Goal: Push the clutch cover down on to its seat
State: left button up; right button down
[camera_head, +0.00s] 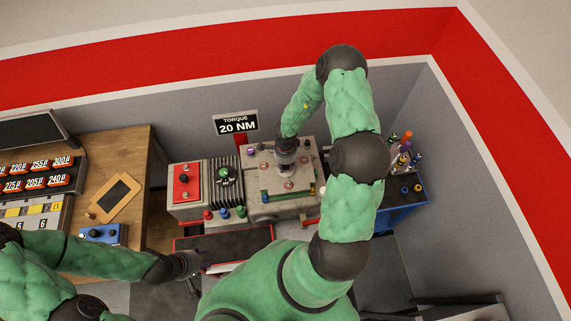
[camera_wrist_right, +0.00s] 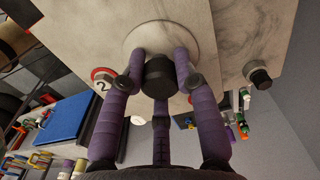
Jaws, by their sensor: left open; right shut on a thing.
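My right gripper (camera_head: 287,160) points down over the beige machine block (camera_head: 262,208) in the head view. In the right wrist view its purple fingers (camera_wrist_right: 160,85) are shut around a black knob (camera_wrist_right: 159,77). The knob stands on a pale round disc (camera_wrist_right: 128,45), which looks like the clutch cover. The disc lies against or very close to the pale block face; I cannot tell if there is a gap. In the head view the gripper hides most of the cover. My left gripper (camera_head: 190,264) is open and empty, low at the left of the dark tray.
A red box (camera_head: 187,181) and a black finned part stand left of the block. A "TORQUE 20 NM" sign (camera_head: 236,122) is behind. A blue cart (camera_head: 412,192) with tools stands right. A wooden bench (camera_head: 135,165) is left. A red-ringed "2" mark (camera_wrist_right: 103,75) sits beside the disc.

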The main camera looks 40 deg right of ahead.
aim_at(285, 169)
jog(key=shift+p, duration=0.8)
dwell(0.6)
jog(key=shift+f+b, duration=0.75)
jog(key=shift+f, duration=1)
dwell(0.4)
jog(key=c, duration=0.9)
grip_release()
jog(key=shift+o, duration=0.2)
notch_tip(285, 169, up, 12)
